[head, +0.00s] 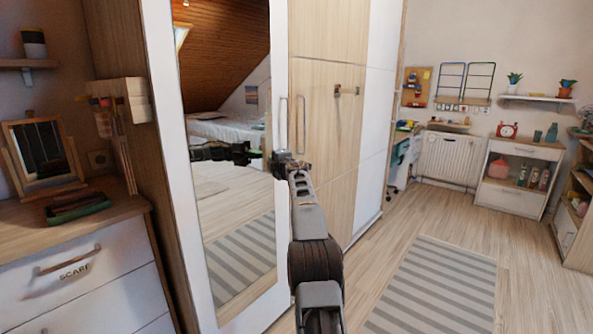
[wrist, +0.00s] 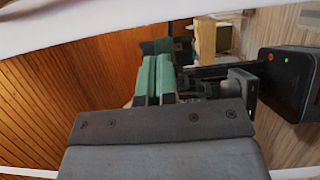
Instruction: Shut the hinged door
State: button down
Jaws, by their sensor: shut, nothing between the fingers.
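A tall mirrored door (head: 167,120) with a white frame stands at the left of the wardrobe in the head view. A vertical handle (head: 283,125) is on its right frame. My gripper (head: 284,160) is shut and empty, in front of the door's right edge, just below the handle; I cannot tell whether it touches the door. The mirror shows a reflection of my arm. In the wrist view, the green finger pads of my gripper (wrist: 154,78) lie side by side, facing the mirror, with a white frame edge (wrist: 100,14) along the top. How far the door stands ajar is unclear.
A wood wardrobe panel (head: 326,140) with its own handle and a hook (head: 346,91) adjoins on the right. A drawer chest (head: 85,275) stands left. A striped rug (head: 435,290) lies on the open floor at right; a white cabinet (head: 515,178) stands at the back.

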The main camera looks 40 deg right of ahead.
jog(key=s+d+b, duration=0.2)
jog(key=s+d, duration=0.1)
jog(key=s, duration=0.9)
jog(key=a+r+m+g+h+p, duration=0.1)
jog(key=a+r+m+h+p, duration=0.2)
jog(key=a+r+m+p, duration=0.55)
jog(key=s+a+r+m+g+p, duration=0.3)
jog(key=s+a+r+p, duration=0.2)
jog(key=a+p, duration=0.35)
jog(key=s+a+f+m+g+y+p, duration=0.2)
jog(key=s+a+g+p, duration=0.3)
jog(key=s+a, duration=0.6)
jog(key=s+a+f+m+g+y+p, duration=0.2)
jog(key=s+a+f+g+y+p, duration=0.2)
jog(key=s+a+p, duration=0.4)
jog(key=s+a, duration=0.3)
jog(key=s, duration=0.2)
jog(key=shift+s+a+f+g, duration=0.25)
jog(key=shift+s+f+g, duration=0.1)
jog(key=shift+g, duration=0.05)
